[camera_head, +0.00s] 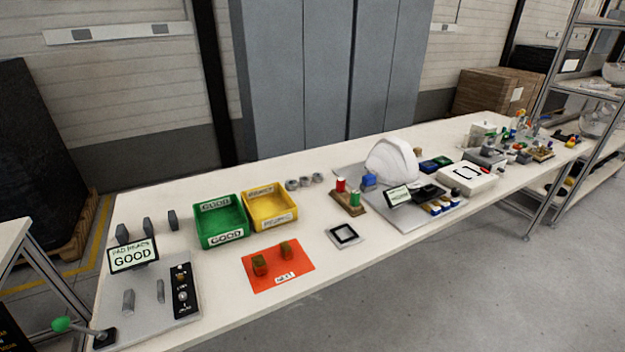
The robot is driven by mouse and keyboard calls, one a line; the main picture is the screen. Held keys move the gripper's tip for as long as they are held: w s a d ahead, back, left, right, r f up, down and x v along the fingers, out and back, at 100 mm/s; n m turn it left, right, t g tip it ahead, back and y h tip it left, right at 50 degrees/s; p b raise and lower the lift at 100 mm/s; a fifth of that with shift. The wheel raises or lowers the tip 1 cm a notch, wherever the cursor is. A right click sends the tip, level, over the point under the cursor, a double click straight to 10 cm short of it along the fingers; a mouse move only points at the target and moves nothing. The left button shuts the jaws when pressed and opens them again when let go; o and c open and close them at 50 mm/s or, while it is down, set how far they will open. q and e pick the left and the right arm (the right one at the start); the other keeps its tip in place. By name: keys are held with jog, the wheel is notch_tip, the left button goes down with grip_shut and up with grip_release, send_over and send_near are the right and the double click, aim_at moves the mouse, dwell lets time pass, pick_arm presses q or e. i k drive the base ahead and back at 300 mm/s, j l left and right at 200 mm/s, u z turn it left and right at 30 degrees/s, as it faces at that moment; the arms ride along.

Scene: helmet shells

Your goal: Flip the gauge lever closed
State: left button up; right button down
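A lever with a green knob (62,325) shows at the bottom left. Its shaft runs right, low and nearly flat, to a dark pivot block (105,338) at the front left corner of a grey gauge plate (140,325). The plate holds two grey upright posts, one of them here (128,300), a dark control panel (183,290) with knobs, and a display (133,256) reading "GOOD". The space between the posts looks empty. Neither of my grippers is in view.
Green (221,238) and yellow (270,224) bins stand behind an orange mat (276,278) with two small blocks. A white helmet shell (392,160) sits farther right on the table, with several fixtures around it. The white tabletop (225,310) is bare near its front edge.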

aim_at(61, 323)
jog(key=u, duration=1.9)
